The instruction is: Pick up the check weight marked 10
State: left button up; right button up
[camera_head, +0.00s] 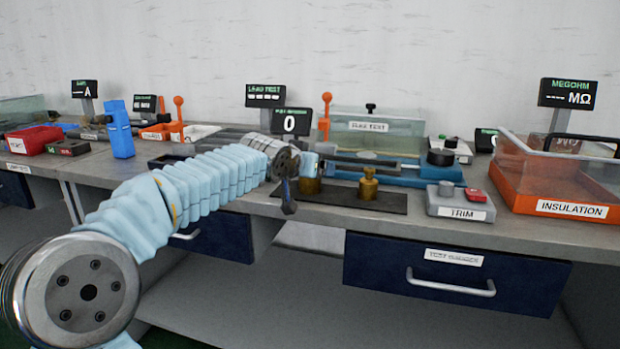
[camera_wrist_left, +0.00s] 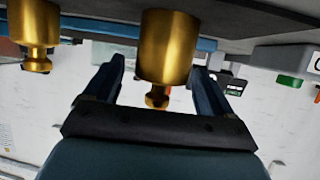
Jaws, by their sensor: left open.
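Two brass check weights with knobs stand on a dark mat (camera_head: 335,199) at the front of the bench. The left weight (camera_head: 312,187) is partly hidden by my left gripper (camera_head: 300,184); the right weight (camera_head: 369,187) stands clear. No number is readable on either one. In the left wrist view, which is upside down, one weight (camera_wrist_left: 167,45) is between the two open dark fingers of my left gripper (camera_wrist_left: 160,70), with gaps visible beside its knob. The other weight (camera_wrist_left: 35,24) is off to the left there. My right gripper is not in view.
A blue fixture (camera_head: 400,172) stands behind the mat. A grey TRIM box (camera_head: 460,203) with a red button is to the right, then an orange INSULATION tray (camera_head: 560,207) with a clear cover. A drawer (camera_head: 455,272) is under the bench edge.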

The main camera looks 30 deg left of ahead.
pick_arm(q)
grip_shut()
jog(key=shift+r, duration=0.2)
dwell(0.4)
